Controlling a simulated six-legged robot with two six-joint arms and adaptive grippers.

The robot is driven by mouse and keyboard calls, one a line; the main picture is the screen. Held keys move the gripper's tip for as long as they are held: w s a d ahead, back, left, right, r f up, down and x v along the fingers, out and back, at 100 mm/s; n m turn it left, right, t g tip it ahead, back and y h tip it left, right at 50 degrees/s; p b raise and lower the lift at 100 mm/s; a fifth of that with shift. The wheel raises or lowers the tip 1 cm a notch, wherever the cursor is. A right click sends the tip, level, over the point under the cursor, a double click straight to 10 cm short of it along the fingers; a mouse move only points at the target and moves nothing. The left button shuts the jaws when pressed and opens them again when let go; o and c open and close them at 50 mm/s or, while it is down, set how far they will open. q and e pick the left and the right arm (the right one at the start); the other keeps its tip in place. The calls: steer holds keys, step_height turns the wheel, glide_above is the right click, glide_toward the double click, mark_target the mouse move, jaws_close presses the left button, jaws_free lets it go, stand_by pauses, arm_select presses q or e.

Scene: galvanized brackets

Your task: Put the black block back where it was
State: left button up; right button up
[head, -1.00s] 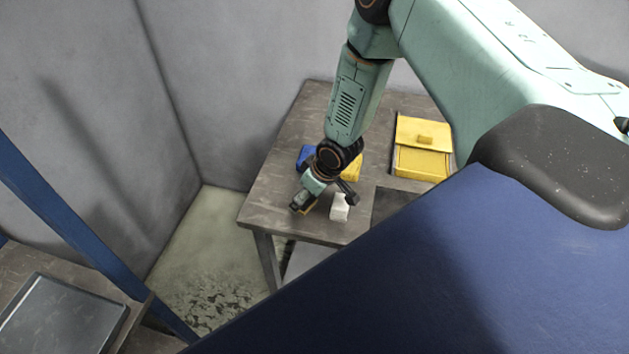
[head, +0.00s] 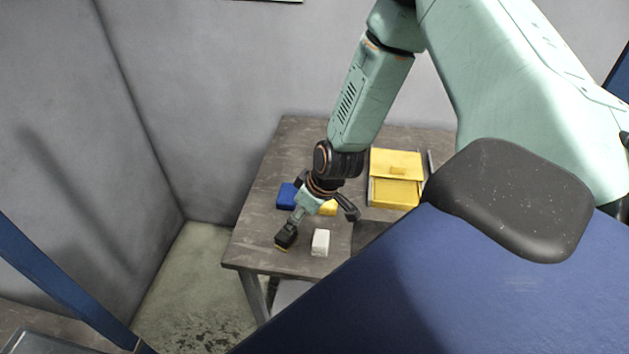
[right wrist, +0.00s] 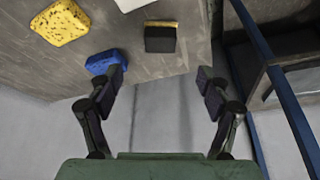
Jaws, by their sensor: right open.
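The black block (head: 285,239), with a yellow layer along one side, is on the wooden table near its front left corner. It also shows in the right wrist view (right wrist: 160,40), beyond my fingertips. My right gripper (right wrist: 161,80) is open, and nothing is between its fingers in that view. In the head view my right gripper (head: 320,220) hangs over the table, with one finger overlapping the block; I cannot tell whether they touch. A white block (head: 320,242) stands to the right of the black block. My left gripper is not in view.
A blue sponge (head: 287,196) and a partly hidden yellow sponge (head: 328,208) lie behind the gripper. A yellow container (head: 396,165) is farther back on the table (head: 262,205). A blue post (head: 60,280) crosses the lower left. The table's left edge drops to open floor.

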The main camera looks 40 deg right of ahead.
steer(key=s+a+f+m+g, duration=0.1)
steer(key=s+a+f, duration=0.1)
steer(key=s, duration=0.7)
steer(key=s+a+f+m+g+h, duration=0.1)
steer(key=s+a, duration=0.3)
steer(key=s, duration=0.5)
steer(key=s+a+f+m+g, duration=0.2)
steer(key=s+a+f, duration=0.1)
steer(key=s, duration=0.6)
steer(key=shift+a, duration=0.25)
steer(key=shift+c, duration=0.5)
